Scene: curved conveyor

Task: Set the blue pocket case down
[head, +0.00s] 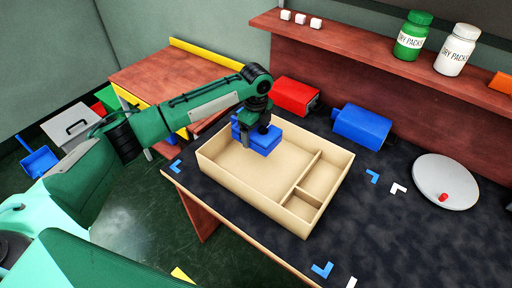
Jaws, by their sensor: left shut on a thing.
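My left gripper (262,123) reaches in from the left and is shut on the blue pocket case (265,142). The case is at the back left part of a tan divided tray (222,178), over its large compartment and its back wall. I cannot tell whether the case touches the tray or hangs just above it. The gripper hides part of the case's top. My right gripper is out of view.
A red box (296,95) and another blue box (362,127) stand behind the tray on the dark tabletop. A round grey plate (446,180) with a small red piece lies at the right. Blue and white corner marks lie on the tabletop. A shelf (400,63) holds bottles above.

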